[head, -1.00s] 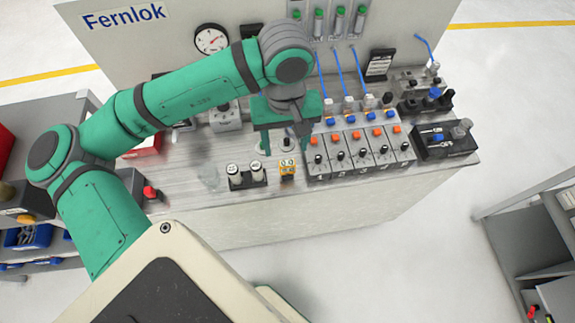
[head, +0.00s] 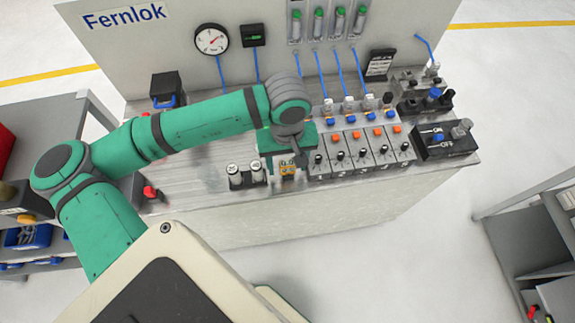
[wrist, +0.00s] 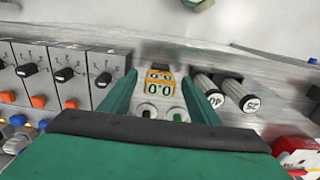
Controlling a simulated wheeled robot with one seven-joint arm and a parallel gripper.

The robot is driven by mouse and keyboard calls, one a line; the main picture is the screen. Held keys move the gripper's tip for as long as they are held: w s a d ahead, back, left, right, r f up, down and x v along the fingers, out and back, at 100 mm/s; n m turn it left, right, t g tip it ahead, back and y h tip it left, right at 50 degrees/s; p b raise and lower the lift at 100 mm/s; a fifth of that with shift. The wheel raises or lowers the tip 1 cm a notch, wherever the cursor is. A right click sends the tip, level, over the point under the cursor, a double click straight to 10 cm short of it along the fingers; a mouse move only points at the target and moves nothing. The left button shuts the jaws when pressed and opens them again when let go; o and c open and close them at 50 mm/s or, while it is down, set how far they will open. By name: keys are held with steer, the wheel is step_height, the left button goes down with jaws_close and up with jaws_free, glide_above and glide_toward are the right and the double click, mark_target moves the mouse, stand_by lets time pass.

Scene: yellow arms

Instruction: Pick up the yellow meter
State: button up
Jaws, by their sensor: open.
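The yellow meter (head: 288,169) stands near the front edge of the bench, between a pair of white-topped cylinders and the numbered switch modules. In the wrist view the yellow meter (wrist: 160,75) shows its two-line display, with a grey lower part that has two round sockets. My gripper (head: 286,163) is open and points down over the meter. In the wrist view its green fingers (wrist: 160,83) lie one on each side of the meter. I see no clear contact. The head view shows the meter partly hidden by my gripper.
The two cylinders (head: 245,175) stand close on the meter's left in the head view. The switch modules (head: 360,152) stand close on its right. A black ON/OFF box (head: 445,141) is at the bench's right end. The bench top left of the cylinders is mostly clear.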

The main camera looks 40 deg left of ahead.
steer(key=c, duration=1.1)
steer(key=shift+c, duration=0.2)
steer(key=shift+w+r, duration=0.1)
steer(key=shift+r, duration=0.05)
steer(key=shift+r, duration=0.6)
steer(key=s+a+r, duration=0.2)
steer(key=s+r, duration=0.9)
steer(key=s, duration=0.3)
steer(key=shift+a+r, duration=0.25)
steer(key=shift+r, duration=0.05)
